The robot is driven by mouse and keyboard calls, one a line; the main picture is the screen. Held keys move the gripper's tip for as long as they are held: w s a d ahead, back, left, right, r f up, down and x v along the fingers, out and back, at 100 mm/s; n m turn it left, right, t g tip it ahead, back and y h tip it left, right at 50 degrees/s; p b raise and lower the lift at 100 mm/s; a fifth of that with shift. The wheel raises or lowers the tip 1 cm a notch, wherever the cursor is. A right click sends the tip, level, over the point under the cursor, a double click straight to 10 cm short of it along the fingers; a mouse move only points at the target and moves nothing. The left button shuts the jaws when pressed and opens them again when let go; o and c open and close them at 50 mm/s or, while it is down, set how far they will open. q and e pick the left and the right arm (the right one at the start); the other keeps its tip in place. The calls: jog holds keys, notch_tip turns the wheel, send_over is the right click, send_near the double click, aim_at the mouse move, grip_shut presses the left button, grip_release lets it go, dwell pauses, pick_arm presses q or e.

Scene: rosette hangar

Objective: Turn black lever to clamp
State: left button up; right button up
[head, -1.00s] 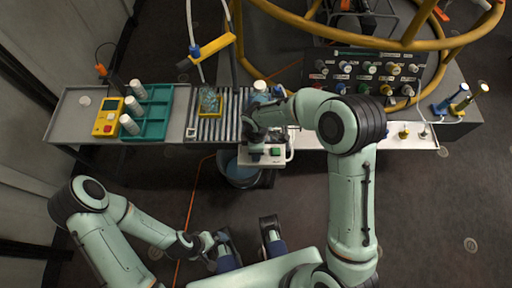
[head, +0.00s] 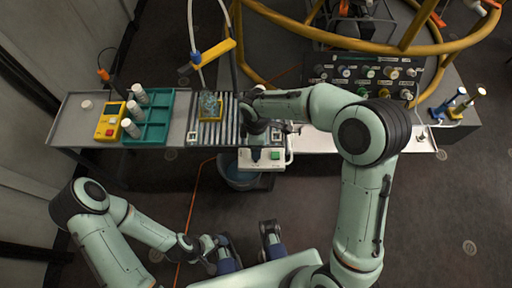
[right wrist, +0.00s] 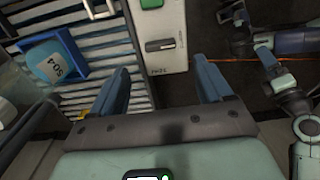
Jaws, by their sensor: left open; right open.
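The black lever (right wrist: 160,45) lies on the face of a white control box (right wrist: 172,68), in the right wrist view, beside small printed lettering. A green button (right wrist: 151,3) sits farther along the same box. In the head view the white box (head: 264,165) stands at the near edge of the roller conveyor; my right gripper (head: 257,138) is over it and partly covers it. In the right wrist view my right gripper (right wrist: 161,68) is open and empty, its fingers on either side of the lever, apart from it. My left gripper (head: 216,252) is open, low and away from the box.
A blue tray (right wrist: 76,46) with a bottle (right wrist: 52,62) labelled S04 lies on the conveyor (head: 207,134). A teal rack (head: 160,132) with white bottles and a yellow device (head: 108,121) stand left. A yellow tube frame (head: 300,30) and knob panel (head: 365,72) stand behind.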

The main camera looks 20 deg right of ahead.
pick_arm(q)
jog(key=shift+s+r+p, duration=0.15)
jog(key=shift+r+p, duration=0.2)
pick_arm(e)
notch_tip(320, 180, up, 6)
jog(key=shift+f, duration=0.2)
pick_arm(q)
jog(key=shift+s, duration=0.1)
